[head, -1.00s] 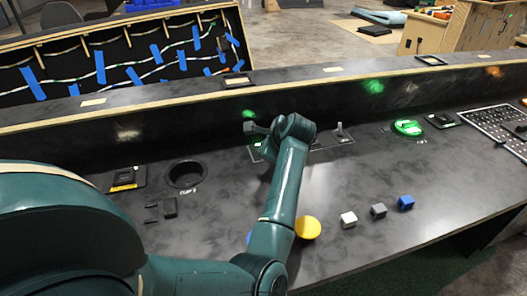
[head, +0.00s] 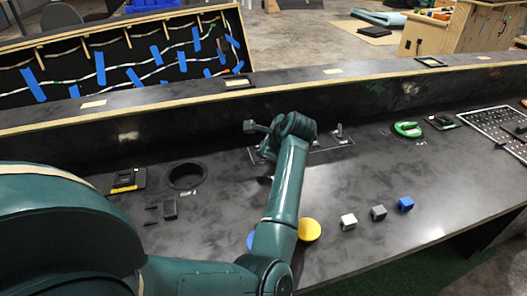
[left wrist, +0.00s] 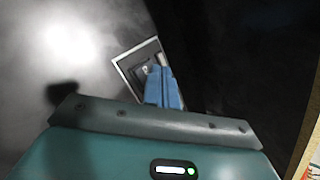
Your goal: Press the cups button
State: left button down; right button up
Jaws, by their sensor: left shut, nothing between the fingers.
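My left arm reaches over the console (head: 215,225), and its wrist and forearm hide the gripper's fingertips in the head view. In the left wrist view my left gripper (left wrist: 161,78) is shut and empty. Its blue fingers overlap a small framed switch panel (left wrist: 129,65); I cannot tell whether they touch it. In the head view a switch panel (head: 332,144) with small levers lies partly behind the wrist. A round dark recess (head: 187,176) with a small white label is to its left. I cannot tell which control is the cups button. My right gripper is not in view.
A raised ledge (head: 330,85) runs behind.

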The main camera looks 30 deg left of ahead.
pick_arm(q)
jog(key=shift+r+p, duration=1.5)
jog(key=shift+r, duration=1.5)
